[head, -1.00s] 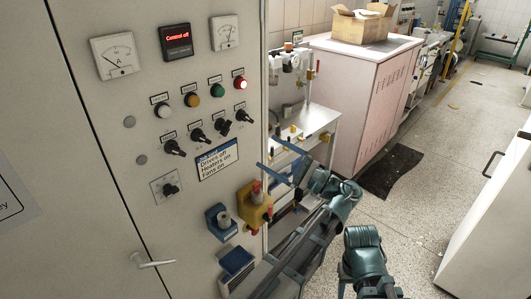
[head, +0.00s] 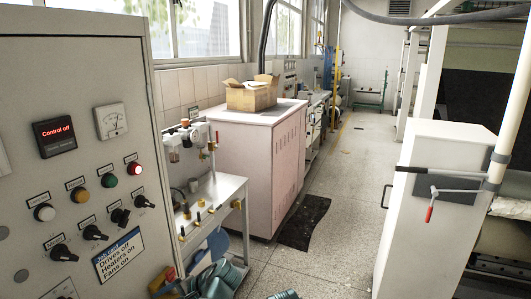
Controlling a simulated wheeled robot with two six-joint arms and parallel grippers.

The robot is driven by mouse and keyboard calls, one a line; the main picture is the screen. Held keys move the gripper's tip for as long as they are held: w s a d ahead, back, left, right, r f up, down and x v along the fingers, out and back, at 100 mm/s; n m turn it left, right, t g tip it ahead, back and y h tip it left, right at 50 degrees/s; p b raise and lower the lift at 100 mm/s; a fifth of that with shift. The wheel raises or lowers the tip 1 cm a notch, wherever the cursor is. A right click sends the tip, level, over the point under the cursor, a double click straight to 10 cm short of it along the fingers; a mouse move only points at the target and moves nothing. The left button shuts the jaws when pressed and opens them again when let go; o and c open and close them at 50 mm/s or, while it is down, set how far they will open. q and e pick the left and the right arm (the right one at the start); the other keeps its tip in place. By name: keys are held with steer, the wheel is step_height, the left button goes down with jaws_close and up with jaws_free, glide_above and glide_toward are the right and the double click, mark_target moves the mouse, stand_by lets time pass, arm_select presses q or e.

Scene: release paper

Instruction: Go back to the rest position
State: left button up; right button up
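Teal parts of my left arm (head: 218,281) show at the bottom edge, beside the control cabinet's lower right corner. Blue shapes around them are partly hidden, and I cannot make out the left gripper's fingers or whether they are apart. Another small teal part of my arms (head: 283,295) just shows at the bottom edge. My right gripper is not in view. The control cabinet (head: 75,80) fills the left side. Its display (head: 54,136) reads "Control off", and a red lamp (head: 133,168) is lit. A yellow-and-red emergency button (head: 163,282) shows at the bottom, partly cut off.
A metal bench (head: 218,192) stands just past the cabinet. A pink cabinet (head: 248,165) carries an open cardboard box (head: 251,95). A dark mat (head: 304,222) lies on the floor. A white cabinet (head: 425,210) stands at right. The aisle floor (head: 345,170) between is clear.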

arm_select(q)
steer(key=s+d+f+n+h, duration=0.55)
steer(key=d+f+h, duration=0.25)
steer(key=d+h, duration=0.25)
steer(key=s+d+r+m+g+y+p, duration=0.1)
steer(key=s+d+r+m+p, duration=0.2)
steer(key=d, duration=0.7)
step_height(320, 180, up, 2)
steer(key=shift+s+d+r+p, duration=0.2)
steer(key=shift+s+d+p, duration=0.15)
steer(key=shift+s+p, duration=0.75)
steer(key=shift+w+m+y, duration=0.1)
steer(key=shift+m+y, duration=0.15)
